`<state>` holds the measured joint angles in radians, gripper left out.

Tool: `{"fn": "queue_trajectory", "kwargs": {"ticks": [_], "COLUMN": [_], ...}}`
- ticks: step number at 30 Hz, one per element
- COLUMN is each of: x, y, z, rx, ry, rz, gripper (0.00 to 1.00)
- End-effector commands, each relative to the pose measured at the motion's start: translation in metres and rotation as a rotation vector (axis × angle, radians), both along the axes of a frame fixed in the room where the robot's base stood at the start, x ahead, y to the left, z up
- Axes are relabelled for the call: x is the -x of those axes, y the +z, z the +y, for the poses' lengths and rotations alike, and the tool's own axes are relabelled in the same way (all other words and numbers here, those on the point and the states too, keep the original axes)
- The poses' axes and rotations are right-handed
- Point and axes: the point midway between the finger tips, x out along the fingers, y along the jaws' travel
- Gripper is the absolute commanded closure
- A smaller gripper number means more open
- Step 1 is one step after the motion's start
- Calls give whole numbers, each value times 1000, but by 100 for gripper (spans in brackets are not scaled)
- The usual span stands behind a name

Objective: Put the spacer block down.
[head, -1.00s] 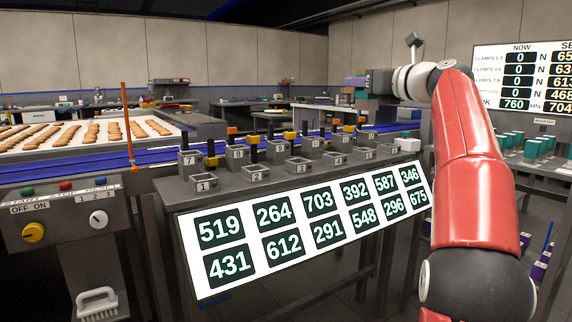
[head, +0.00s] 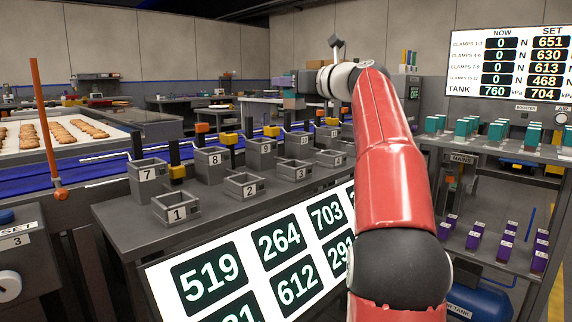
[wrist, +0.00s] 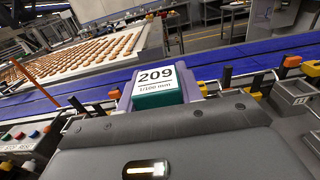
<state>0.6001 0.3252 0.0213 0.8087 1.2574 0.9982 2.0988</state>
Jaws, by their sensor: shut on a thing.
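The spacer block (wrist: 158,97) is teal with a white label reading 209, 1/100 mm, in the middle of the wrist view. My gripper (wrist: 160,91) is shut on it, with a pale purple finger on each side. The block is held up, with the blue conveyor behind it in that view.
A grey bench (head: 125,212) carries several numbered open boxes, such as box 1 (head: 177,214) and box 2 (head: 246,192). A sloped number display (head: 158,272) runs along its front. More teal blocks (head: 495,131) stand on the right shelf, purple ones (head: 475,240) below.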

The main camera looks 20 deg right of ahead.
Motion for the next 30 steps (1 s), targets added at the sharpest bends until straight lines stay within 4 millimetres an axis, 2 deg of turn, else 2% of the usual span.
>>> {"fn": "queue_trajectory", "kwargs": {"ticks": [1,9,12,19,25,30], "x": [1,1,0,0,0,0], "y": [-25,-91,-105,-118,-150,-154], "z": [0,1,1,0,0,0], "rx": [-2,-2,-1,0,-1,1], "ry": [0,1,1,1,0,0], "rz": [1,1,0,-1,-1,-1], "gripper": [94,94,94,94,94,94]}}
